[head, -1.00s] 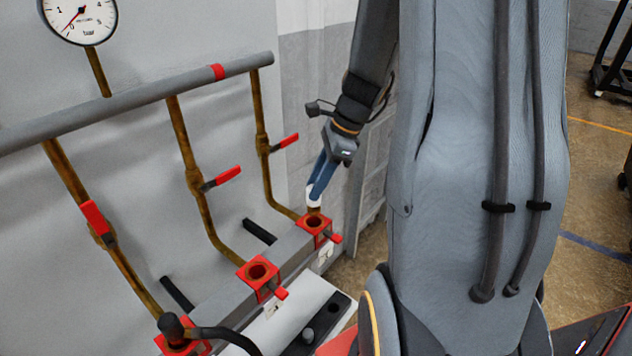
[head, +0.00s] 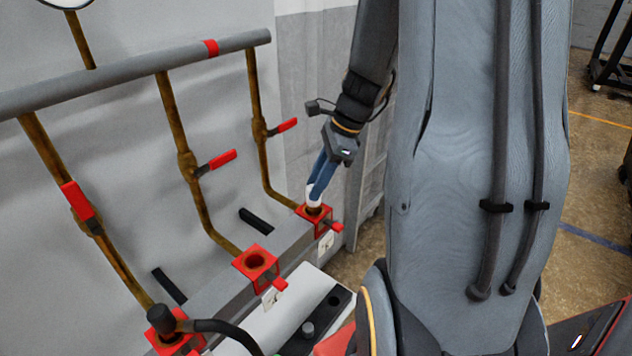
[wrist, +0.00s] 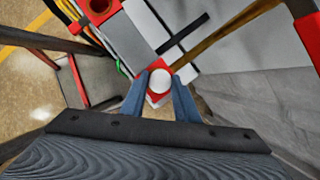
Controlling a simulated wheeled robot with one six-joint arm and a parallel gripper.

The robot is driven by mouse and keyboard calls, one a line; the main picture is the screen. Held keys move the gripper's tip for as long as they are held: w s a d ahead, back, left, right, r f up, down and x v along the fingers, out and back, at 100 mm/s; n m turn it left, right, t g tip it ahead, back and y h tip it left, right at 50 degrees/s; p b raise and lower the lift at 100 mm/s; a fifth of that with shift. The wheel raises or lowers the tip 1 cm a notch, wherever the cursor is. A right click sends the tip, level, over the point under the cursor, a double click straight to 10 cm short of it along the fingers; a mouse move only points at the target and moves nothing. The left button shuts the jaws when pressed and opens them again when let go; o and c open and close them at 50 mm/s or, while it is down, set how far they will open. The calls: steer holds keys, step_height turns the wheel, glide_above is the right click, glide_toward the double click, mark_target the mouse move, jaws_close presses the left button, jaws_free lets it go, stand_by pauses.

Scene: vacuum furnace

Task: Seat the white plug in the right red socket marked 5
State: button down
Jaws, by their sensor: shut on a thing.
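My gripper (head: 315,187) has its blue fingers shut on the white plug (head: 313,198), which points down at the right red socket (head: 328,223). In the head view the plug's lower end is at the socket's opening. I cannot tell how far it is inside, and the number 5 is not readable. In the wrist view, the round white top of the plug (wrist: 160,79) sits between the two fingertips (wrist: 160,88). Red parts of the right socket (wrist: 154,98) show around and below it.
The middle red socket (head: 256,260) is empty. The left red socket (head: 165,346) holds a black plug (head: 161,319) with a cable. Brown pipes with red-handled valves (head: 217,160) rise behind the sockets to a grey pipe (head: 130,72). A black holder (head: 335,299) lies in front.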

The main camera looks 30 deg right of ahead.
steer(key=shift+f+b, duration=0.65)
steer(key=shift+f, duration=0.65)
steer(key=shift+f, duration=0.3)
steer(key=c, duration=1.3)
jaws_free()
steer(key=shift+b+v, duration=0.45)
steer(key=shift+v, duration=3.45)
steer(key=s+a+f+n+h, duration=0.1)
steer(key=s+a+f+n, duration=0.1)
steer(key=a+n, duration=0.3)
steer(key=s+a+f+n+h, duration=0.1)
steer(key=a+n, duration=0.4)
steer(key=n, duration=0.5)
steer(key=s+a+f+n+h, duration=0.2)
steer(key=s+a+f+n, duration=0.1)
steer(key=a+n, duration=0.3)
steer(key=shift+a+n, duration=0.15)
steer(key=shift+n, duration=0.85)
